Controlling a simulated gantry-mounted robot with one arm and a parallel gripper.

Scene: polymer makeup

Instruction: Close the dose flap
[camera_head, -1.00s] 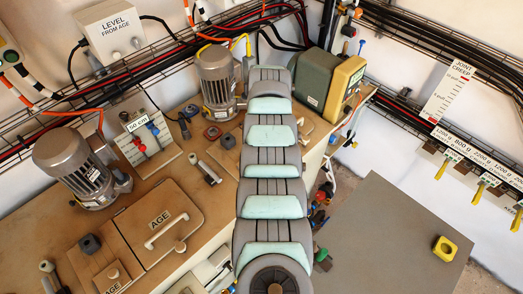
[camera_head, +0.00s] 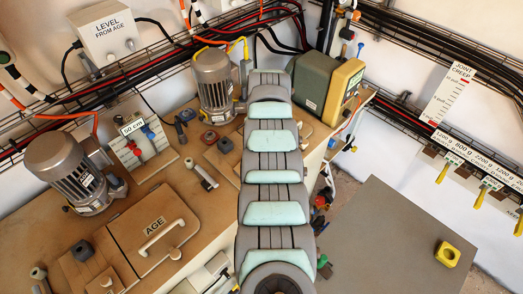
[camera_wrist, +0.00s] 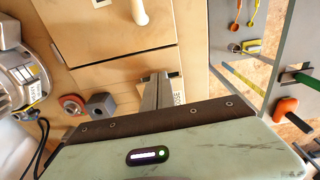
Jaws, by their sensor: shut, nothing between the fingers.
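My gripper (camera_wrist: 160,80) shows in the wrist view, its narrow grey fingers shut and empty over the wooden worktop. A small pale wooden panel (camera_wrist: 118,76), perhaps the dose flap, lies beside and behind the fingers. A white label (camera_wrist: 178,88) at its right is partly covered by them, and its word is hard to read. I cannot tell whether the fingers touch the panel or how far it is open. In the head view my own arm hides the gripper and this part of the bench.
A wooden lid marked AGE (camera_head: 130,248) with a pale handle lies on the bench at left. Motors (camera_head: 70,172) and a green-and-yellow box (camera_head: 322,88) stand behind. A grey table (camera_head: 385,240) holds a yellow block (camera_head: 447,254) at right. Spoons (camera_wrist: 234,27) show in the wrist view.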

